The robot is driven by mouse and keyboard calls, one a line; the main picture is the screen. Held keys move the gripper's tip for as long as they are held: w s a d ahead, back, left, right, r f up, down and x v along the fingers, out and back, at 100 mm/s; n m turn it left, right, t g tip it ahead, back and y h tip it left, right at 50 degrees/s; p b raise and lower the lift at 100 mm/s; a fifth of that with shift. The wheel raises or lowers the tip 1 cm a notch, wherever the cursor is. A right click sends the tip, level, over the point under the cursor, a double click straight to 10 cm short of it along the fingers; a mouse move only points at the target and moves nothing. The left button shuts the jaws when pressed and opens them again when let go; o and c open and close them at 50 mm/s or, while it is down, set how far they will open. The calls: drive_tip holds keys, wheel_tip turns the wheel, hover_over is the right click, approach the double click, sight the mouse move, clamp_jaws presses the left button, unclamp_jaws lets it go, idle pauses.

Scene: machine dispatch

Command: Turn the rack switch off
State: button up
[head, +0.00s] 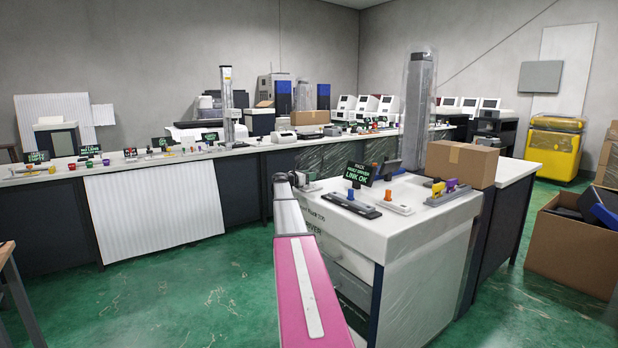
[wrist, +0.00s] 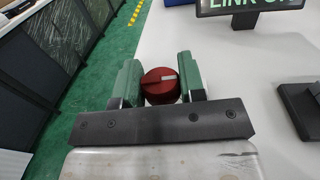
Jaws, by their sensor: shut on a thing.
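In the wrist view a round red knob (wrist: 159,88) with a pale pointer mark sits between the two green fingers of my gripper (wrist: 161,78). The fingers are shut on it from both sides. The pointer mark lies roughly crosswise in the picture, towards the right finger. The knob's base is hidden behind the gripper's dark crossbar. In the head view my arm reaches to the left edge of the white rack top, and the knob cannot be made out. A dark sign (head: 359,173) there reads RACK and LINK OK; its lower part also shows in the wrist view (wrist: 249,8).
Green floor (head: 232,266) is clear left of the rack.

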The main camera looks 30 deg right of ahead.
drive_tip(key=n+t, duration=0.1)
drive_tip(key=n+t+y, duration=0.1)
drive_tip(key=t, duration=0.1)
drive_tip(key=shift+s+t, duration=0.2)
drive_tip(key=shift+t, duration=0.1)
drive_tip(key=n+t+y, duration=0.2)
drive_tip(key=t, duration=0.1)
drive_tip(key=n+t+y, duration=0.1)
drive_tip(key=n+t, duration=0.1)
drive_tip(key=shift+w+n+t+y, duration=0.1)
drive_tip(key=shift+n+t+y, duration=0.3)
drive_tip(key=n+t+y, duration=0.3)
drive_tip(key=n+y, duration=0.1)
drive_tip(key=y, duration=0.1)
drive_tip(key=shift+w+d+t, duration=0.1)
drive_tip(key=shift+t, duration=0.3)
drive_tip(key=shift+n+t+y, duration=0.6)
drive_tip(key=shift+n+y, duration=0.8)
drive_tip(key=shift+y, duration=1)
drive_tip(key=o, duration=0.9)
